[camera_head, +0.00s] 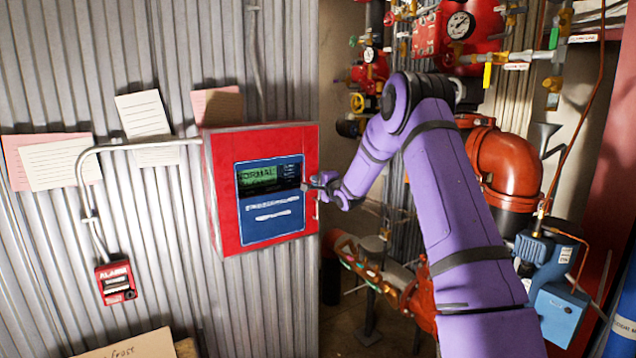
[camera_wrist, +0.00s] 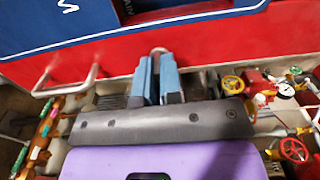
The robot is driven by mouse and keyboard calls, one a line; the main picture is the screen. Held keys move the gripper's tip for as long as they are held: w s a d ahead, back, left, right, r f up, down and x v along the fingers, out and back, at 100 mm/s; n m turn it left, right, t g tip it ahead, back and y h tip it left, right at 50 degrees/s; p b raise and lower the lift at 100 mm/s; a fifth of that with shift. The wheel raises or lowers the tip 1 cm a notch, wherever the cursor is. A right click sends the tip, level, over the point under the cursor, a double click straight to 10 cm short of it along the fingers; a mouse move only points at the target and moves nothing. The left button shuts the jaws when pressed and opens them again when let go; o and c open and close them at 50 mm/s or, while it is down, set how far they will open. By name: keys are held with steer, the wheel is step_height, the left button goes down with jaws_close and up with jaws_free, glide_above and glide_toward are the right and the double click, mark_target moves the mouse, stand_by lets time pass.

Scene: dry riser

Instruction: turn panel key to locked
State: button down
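The red alarm panel (camera_head: 228,190) is on the corrugated wall, with a blue face (camera_head: 268,222) and a green display (camera_head: 258,175) reading "NORMAL". My gripper (camera_head: 316,183) is at the right side of this panel, near the edge of the blue face. In the wrist view its two blue fingers (camera_wrist: 157,64) stand close together with a narrow gap, pointing at the red panel front (camera_wrist: 220,40). A small rounded grey metal piece (camera_wrist: 158,50), possibly the key, shows at the fingertips. I cannot tell whether the fingers grip it. The key's position is not readable.
A metal handle (camera_wrist: 68,82) projects at the panel's edge, beside my gripper. A red alarm pull box (camera_head: 115,283) hangs lower left, joined by conduit. Red pipes (camera_head: 505,165), valves and a gauge (camera_head: 460,25) crowd the right. Paper notes (camera_head: 60,160) are on the wall.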

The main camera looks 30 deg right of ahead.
steer(key=shift+n, duration=0.4)
steer(key=n, duration=0.3)
steer(key=shift+n, duration=0.4)
steer(key=n, duration=0.4)
steer(key=shift+n, duration=0.3)
steer(key=n, duration=0.8)
steer(key=shift+n, duration=0.3)
steer(key=c, duration=1.3)
jaws_free()
